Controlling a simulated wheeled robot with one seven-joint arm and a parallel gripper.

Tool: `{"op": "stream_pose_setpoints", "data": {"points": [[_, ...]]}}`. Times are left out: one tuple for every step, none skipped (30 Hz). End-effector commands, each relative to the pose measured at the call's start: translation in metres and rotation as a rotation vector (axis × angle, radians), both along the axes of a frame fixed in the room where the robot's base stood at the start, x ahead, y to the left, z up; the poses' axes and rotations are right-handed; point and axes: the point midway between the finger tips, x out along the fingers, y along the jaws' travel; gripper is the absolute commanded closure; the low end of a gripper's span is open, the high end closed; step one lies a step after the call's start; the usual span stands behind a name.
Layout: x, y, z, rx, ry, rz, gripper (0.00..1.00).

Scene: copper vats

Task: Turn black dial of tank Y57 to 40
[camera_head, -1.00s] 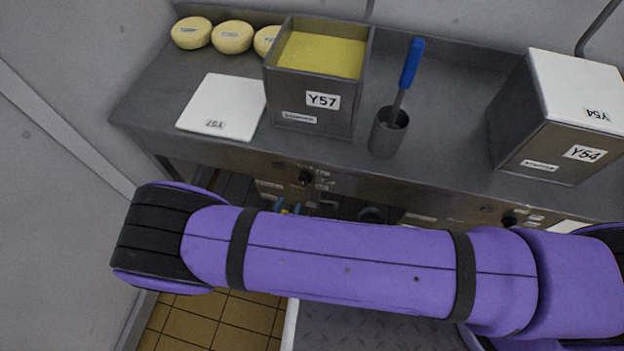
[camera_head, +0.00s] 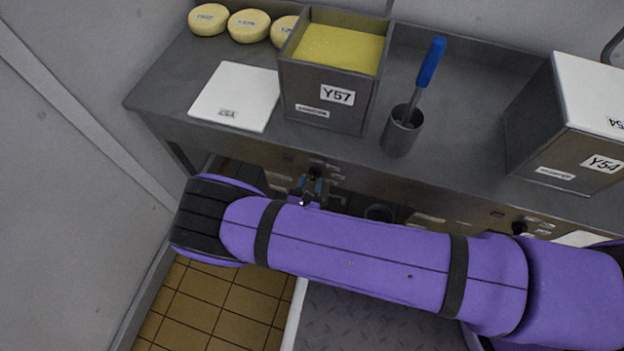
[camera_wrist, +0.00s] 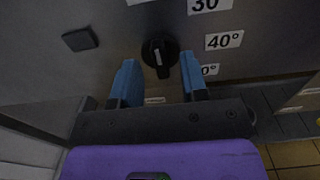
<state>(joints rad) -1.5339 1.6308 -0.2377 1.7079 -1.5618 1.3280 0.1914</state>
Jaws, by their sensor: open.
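The black dial (camera_wrist: 160,55) is on the metal front panel in the wrist view, with a white line on its face. Beside it on the right are the labels 30 (camera_wrist: 208,4) and 40° (camera_wrist: 224,41), and a lower label (camera_wrist: 209,70) partly hidden by a finger. My gripper (camera_wrist: 157,60) is open, its blue fingers left and right of the dial with gaps; I cannot tell how deep they reach. In the head view my gripper (camera_head: 312,186) is at the panel below tank Y57 (camera_head: 328,112), an open tank with yellow contents.
A white Y57 lid (camera_head: 235,95) lies left of the tank. A metal cup (camera_head: 401,136) with a blue-handled tool stands right of it. Tank Y54 (camera_head: 560,130) is further right. A square black piece (camera_wrist: 80,39) is left of the dial on the panel.

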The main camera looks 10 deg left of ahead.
Motion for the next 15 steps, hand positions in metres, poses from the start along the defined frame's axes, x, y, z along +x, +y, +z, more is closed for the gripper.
{"op": "stream_pose_setpoints", "data": {"points": [[0.0048, -0.0005, 0.0000, 0.000, 0.000, 0.000, 0.60], [0.0068, -0.0005, -0.0001, 0.000, 0.000, 0.000, 0.60], [0.0089, -0.0006, -0.0002, 0.000, 0.001, 0.000, 0.60], [0.0101, -0.0006, -0.0002, 0.000, 0.001, 0.001, 0.60], [0.0111, -0.0008, -0.0002, 0.000, 0.001, 0.001, 0.60], [0.0120, -0.0008, -0.0002, 0.000, 0.001, 0.000, 0.60], [0.0124, -0.0008, -0.0002, 0.000, 0.001, 0.001, 0.60], [0.0127, -0.0009, -0.0002, 0.000, 0.001, 0.000, 0.60], [0.0128, -0.0009, -0.0002, 0.000, 0.001, 0.000, 0.60], [0.0128, -0.0009, -0.0001, 0.000, 0.001, 0.000, 0.60], [0.0128, -0.0009, -0.0001, 0.000, 0.001, 0.000, 0.60], [0.0127, -0.0009, -0.0001, 0.000, 0.001, 0.000, 0.60], [0.0127, -0.0009, -0.0001, 0.000, 0.001, 0.000, 0.60], [0.0127, -0.0009, 0.0000, 0.000, 0.001, 0.000, 0.60], [0.0127, -0.0009, 0.0000, 0.000, 0.001, 0.000, 0.69]]}}
